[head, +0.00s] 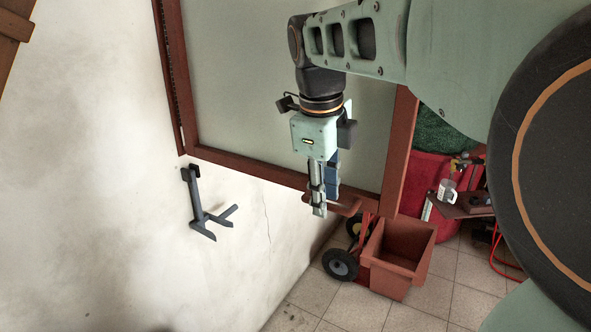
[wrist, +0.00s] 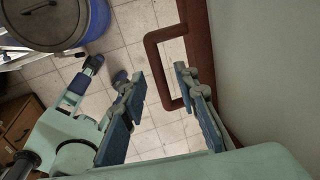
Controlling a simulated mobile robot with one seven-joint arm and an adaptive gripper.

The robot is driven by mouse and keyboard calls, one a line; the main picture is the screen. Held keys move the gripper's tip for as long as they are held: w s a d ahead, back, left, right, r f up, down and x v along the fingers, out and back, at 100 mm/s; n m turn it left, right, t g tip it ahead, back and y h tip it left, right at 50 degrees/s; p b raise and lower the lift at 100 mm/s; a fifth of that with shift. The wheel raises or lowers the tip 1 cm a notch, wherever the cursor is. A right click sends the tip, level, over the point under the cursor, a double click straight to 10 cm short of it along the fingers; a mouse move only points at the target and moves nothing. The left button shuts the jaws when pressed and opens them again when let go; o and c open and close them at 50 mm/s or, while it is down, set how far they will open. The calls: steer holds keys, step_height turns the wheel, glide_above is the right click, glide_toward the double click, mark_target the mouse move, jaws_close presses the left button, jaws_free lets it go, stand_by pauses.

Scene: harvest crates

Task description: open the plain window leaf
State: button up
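The window leaf (head: 188,110) has a red-brown frame around a pale frosted pane, with a dark hinge line at its left. Its free edge (head: 398,155) appears to stand out from the wall, over the floor. A red-brown loop handle (head: 345,209) sits low near that edge. In the wrist view the handle (wrist: 156,60) juts left from the frame stile (wrist: 198,40). My gripper (head: 318,209) is at the handle. In the wrist view the gripper (wrist: 160,76) is open, with part of the loop seen between its fingers; I cannot tell whether they touch it.
A grey bracket (head: 198,205) juts from the white wall (head: 100,200) below the leaf. A two-wheeled cart (head: 341,264) and a brown crate (head: 395,285) stand on the tiles beneath it. Behind are a red container (head: 425,180) and a small table (head: 468,208). Some tiled floor is clear.

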step_height(320, 180, up, 12)
steer(key=s+a, duration=0.1)
steer(key=s, duration=0.1)
stand_by(0.4)
steer(key=shift+a+f, duration=0.1)
steer(key=shift+f, duration=0.1)
